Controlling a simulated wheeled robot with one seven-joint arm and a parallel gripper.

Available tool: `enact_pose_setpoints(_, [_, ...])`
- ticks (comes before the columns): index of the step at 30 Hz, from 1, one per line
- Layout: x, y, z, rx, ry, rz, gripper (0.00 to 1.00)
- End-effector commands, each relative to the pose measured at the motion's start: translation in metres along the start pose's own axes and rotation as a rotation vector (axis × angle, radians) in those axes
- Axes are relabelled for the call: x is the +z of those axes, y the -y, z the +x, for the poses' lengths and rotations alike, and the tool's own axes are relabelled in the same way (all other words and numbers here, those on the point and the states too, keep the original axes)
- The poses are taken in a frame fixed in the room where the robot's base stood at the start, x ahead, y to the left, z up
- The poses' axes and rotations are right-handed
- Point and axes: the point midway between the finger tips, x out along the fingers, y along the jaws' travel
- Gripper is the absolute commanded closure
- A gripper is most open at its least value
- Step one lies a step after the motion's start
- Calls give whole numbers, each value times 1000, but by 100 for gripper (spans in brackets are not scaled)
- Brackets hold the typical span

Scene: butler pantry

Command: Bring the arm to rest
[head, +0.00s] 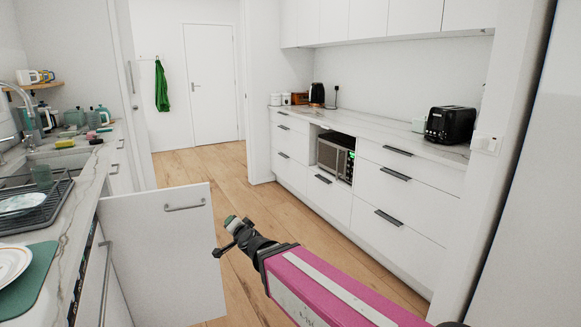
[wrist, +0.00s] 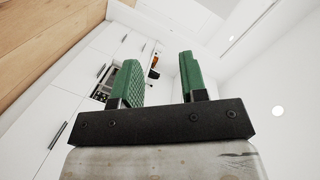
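My gripper (head: 229,235) is at the end of my pink arm, in the lower middle of the head view. It is raised over the floor, just right of an open white cabinet door (head: 160,262); whether it touches the door is unclear. In the wrist view, the two green finger pads of my gripper (wrist: 160,78) stand apart with nothing held between them. The wrist camera looks past them at white drawers, the ceiling and part of the wooden floor, so it is tilted.
On the left counter are a dish rack (head: 38,205), a green mat (head: 28,280) with a plate (head: 12,263), and a sink. The right counter holds a black toaster (head: 451,124); a microwave (head: 335,158) sits below. The wooden floor (head: 215,170) between is clear.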

Motion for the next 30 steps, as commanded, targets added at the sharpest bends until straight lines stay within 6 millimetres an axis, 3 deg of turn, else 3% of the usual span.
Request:
enact_pose_setpoints(8, [-22, -100, -15, 158, 266, -216, 60])
enact_pose_setpoints(14, [-40, -183, -48, 335, 476, -327, 60])
enact_pose_setpoints(20, [-62, -267, -104, 557, 694, -384, 60])
enact_pose_setpoints(24, [-78, -317, -152, 723, 840, -390, 60])
enact_pose_setpoints(30, [-95, -359, -206, 896, 983, -368, 60])
